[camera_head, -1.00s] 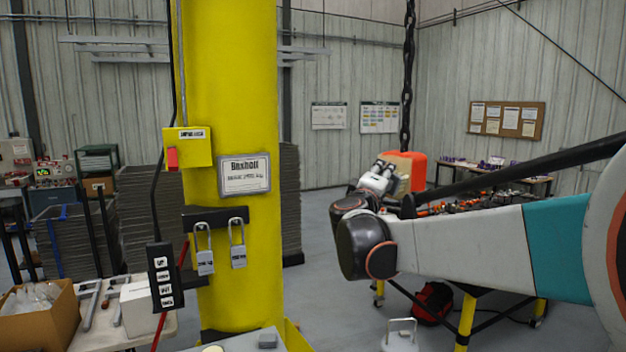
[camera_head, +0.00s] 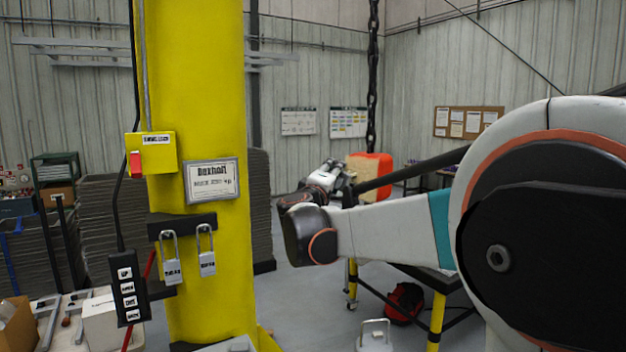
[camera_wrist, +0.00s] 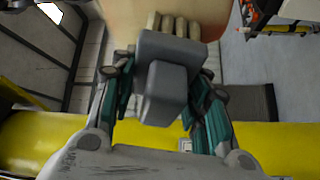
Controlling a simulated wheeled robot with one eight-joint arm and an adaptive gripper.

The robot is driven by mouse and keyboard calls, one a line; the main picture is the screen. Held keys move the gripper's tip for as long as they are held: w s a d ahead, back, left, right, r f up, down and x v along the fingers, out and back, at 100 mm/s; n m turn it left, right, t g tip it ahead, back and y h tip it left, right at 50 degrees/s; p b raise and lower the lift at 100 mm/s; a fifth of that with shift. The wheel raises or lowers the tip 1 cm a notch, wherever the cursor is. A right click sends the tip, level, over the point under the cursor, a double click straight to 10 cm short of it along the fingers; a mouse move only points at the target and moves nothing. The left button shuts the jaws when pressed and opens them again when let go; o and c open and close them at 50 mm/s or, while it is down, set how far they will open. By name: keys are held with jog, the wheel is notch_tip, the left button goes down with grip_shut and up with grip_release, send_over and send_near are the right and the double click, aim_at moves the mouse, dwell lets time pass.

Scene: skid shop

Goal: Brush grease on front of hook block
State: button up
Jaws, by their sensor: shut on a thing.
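The hook block (camera_head: 384,168) hangs from a dark chain (camera_head: 373,90) in the head view, orange-red with a tan face turned toward my gripper. My gripper (camera_wrist: 160,88) is shut on a grey brush (camera_wrist: 165,80) with pale tan bristles. In the head view my gripper (camera_head: 328,176) is just left of the block, partly behind my arm, and the brush cannot be made out there. In the wrist view a tan surface with an orange edge, apparently the hook block (camera_wrist: 125,18), lies behind the bristles. I cannot tell whether the bristles touch it.
A yellow column (camera_head: 210,110) with padlocks and a hanging control pendant (camera_head: 127,288) stands at left. A yellow-legged table (camera_head: 437,318) is below my arm, with a red bag (camera_head: 405,302) under it. Stacked dark sheets (camera_head: 95,230) stand behind the column.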

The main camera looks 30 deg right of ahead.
jog(key=shift+w+a, duration=0.1)
jog(key=shift+w, duration=0.25)
jog(key=shift+r+p, duration=0.7)
jog(key=shift+r, duration=0.45)
jog(key=s+d, duration=0.3)
jog(key=s, duration=0.7)
jog(key=shift+s+d, duration=0.25)
jog(key=shift+d, duration=0.05)
jog(key=shift+a, duration=0.1)
dwell(0.4)
jog(key=s+a+p, duration=0.1)
jog(key=s+a, duration=0.2)
jog(key=a, duration=0.5)
jog(key=shift+a, duration=0.15)
dwell(0.4)
jog(key=shift+w, duration=0.1)
dwell(0.4)
jog(key=w+d, duration=0.2)
jog(key=d, duration=0.5)
jog(key=shift+w+d+b, duration=0.3)
jog(key=shift+w+d, duration=0.05)
jog(key=shift+d, duration=0.05)
jog(key=shift+a, duration=0.1)
